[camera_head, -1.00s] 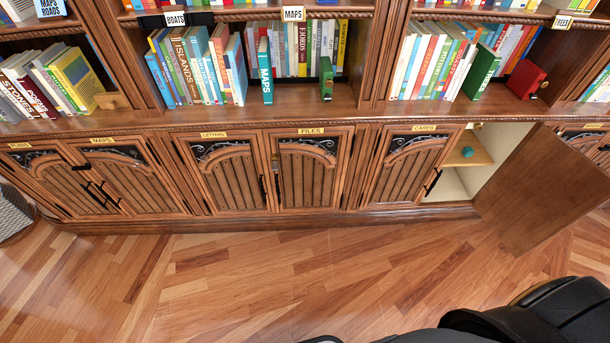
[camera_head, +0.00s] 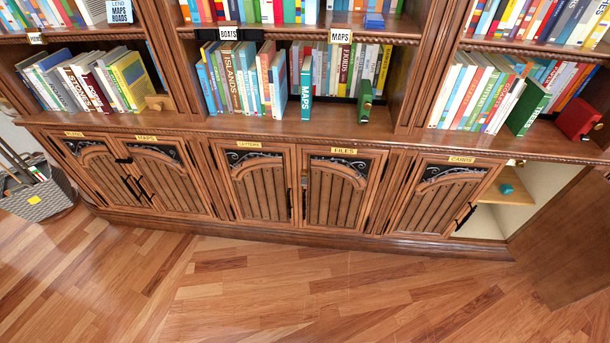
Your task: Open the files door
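The files door (camera_head: 338,195) is a brown wooden cabinet door with vertical slats and a dark scrollwork panel at its top. A yellow label reading FILES (camera_head: 344,151) is above it. The door is shut, in the lower row at the middle of the view. A small handle or latch (camera_head: 304,197) shows at its left edge, by the letters door (camera_head: 258,187), which is also shut. Neither of my grippers is in view.
The cards door (camera_head: 440,199) is shut. Right of it, a door (camera_head: 562,240) stands open, jutting out over the floor, showing a shelf with a teal object (camera_head: 507,188). A grey basket (camera_head: 38,196) stands at the left. The wooden floor (camera_head: 290,290) in front is clear.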

